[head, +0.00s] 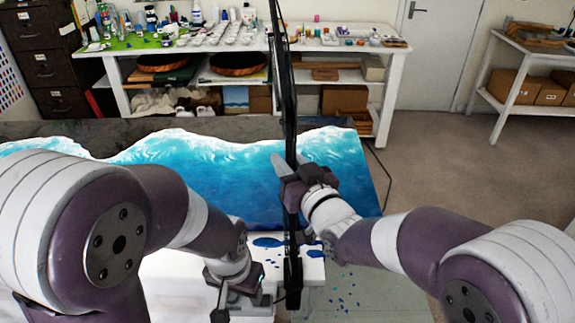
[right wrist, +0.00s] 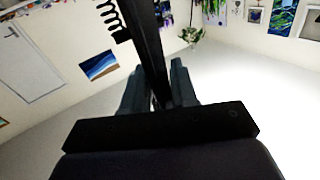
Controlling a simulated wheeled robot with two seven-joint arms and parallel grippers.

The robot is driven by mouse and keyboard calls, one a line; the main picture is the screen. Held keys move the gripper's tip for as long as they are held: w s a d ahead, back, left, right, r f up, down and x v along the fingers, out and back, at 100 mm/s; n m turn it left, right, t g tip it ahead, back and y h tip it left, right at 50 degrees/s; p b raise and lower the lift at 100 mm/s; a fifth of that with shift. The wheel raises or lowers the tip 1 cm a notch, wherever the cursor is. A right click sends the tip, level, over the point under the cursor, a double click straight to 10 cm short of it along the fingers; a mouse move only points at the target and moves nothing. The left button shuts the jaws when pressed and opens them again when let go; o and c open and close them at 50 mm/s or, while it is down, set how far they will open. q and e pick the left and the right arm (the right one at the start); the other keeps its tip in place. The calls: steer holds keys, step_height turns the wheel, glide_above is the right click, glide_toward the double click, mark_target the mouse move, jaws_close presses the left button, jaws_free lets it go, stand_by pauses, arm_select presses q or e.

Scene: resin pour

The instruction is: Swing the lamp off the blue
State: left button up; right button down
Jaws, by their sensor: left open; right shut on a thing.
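The lamp shows as a tall black arm (head: 288,90) that crosses the head view from top to bottom, in front of the blue panel (head: 225,185) with white wave edges. My right gripper (head: 287,176) is shut on this lamp arm at about mid-height. In the right wrist view the black lamp arm (right wrist: 148,45) runs between the two grey fingers (right wrist: 158,88), with a coiled cable beside it. I cannot make out the lamp's head. My left gripper (head: 243,297) is open and empty, low in front of the panel over a white surface, left of the lamp's lower end.
The white surface (head: 170,275) before the panel carries blue spills, with blue drops to its right. A cluttered white workbench (head: 395,50) stands behind, a drawer cabinet (head: 45,65) at back left, a shelf (head: 545,55) at back right. The floor (head: 450,165) at right is clear.

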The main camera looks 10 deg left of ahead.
steer(key=shift+r, duration=0.25)
steer(key=c, duration=1.1)
jaws_free()
steer(key=shift+d, duration=0.1)
arm_select(q)
steer(key=shift+d, duration=0.3)
arm_select(e)
steer(key=shift+d+f, duration=0.15)
steer(key=shift+d, duration=0.1)
steer(key=shift+s+d+f+b, duration=0.15)
steer(key=shift+s+d+b, duration=0.05)
steer(key=shift+s+b, duration=0.15)
arm_select(q)
steer(key=shift+a+f+b, duration=0.15)
steer(key=shift+f+b, duration=0.8)
steer(key=shift+f, duration=0.35)
arm_select(e)
steer(key=v, duration=1.2)
steer(key=shift+r, duration=0.2)
steer(key=shift+w, duration=0.15)
